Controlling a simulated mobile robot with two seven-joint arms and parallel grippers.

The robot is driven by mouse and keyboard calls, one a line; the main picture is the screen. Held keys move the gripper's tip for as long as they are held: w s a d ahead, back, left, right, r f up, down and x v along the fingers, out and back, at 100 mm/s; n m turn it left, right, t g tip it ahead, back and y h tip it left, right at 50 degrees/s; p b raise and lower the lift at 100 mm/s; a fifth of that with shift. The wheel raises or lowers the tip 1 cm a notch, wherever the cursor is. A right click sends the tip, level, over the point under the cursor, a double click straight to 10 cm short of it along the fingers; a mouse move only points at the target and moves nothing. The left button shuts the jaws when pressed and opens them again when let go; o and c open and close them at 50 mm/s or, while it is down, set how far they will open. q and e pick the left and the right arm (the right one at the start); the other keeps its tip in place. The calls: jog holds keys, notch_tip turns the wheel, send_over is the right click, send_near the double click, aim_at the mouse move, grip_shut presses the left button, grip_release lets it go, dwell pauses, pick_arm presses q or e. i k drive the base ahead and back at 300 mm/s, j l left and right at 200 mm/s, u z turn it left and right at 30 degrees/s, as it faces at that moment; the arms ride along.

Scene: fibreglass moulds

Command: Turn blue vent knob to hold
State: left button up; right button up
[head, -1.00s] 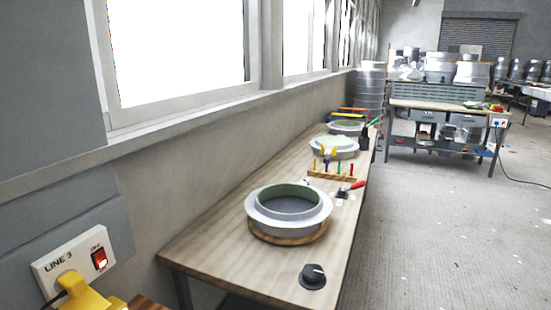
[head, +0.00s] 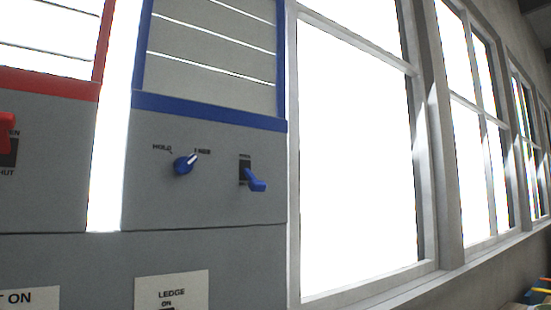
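The blue vent knob (head: 184,164) is on the grey panel under the blue-framed louvres (head: 211,52). Its white pointer line points up and right, toward the label on its right, which is hard to read. The HOLD label (head: 162,148) is up and left of the knob. A blue lever switch (head: 256,181) is to the right of the knob on the same panel, with its handle tilted down. Neither gripper is in view.
A red-framed vent with a red lever (head: 6,128) is at the left edge. A LEDGE label plate (head: 172,291) is below the blue vent's panel. Tall bright windows (head: 358,150) line the wall to the right. No obstacle shows in front of the knob.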

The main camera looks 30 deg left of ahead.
aim_at(184, 164)
jog(key=u, duration=1.25)
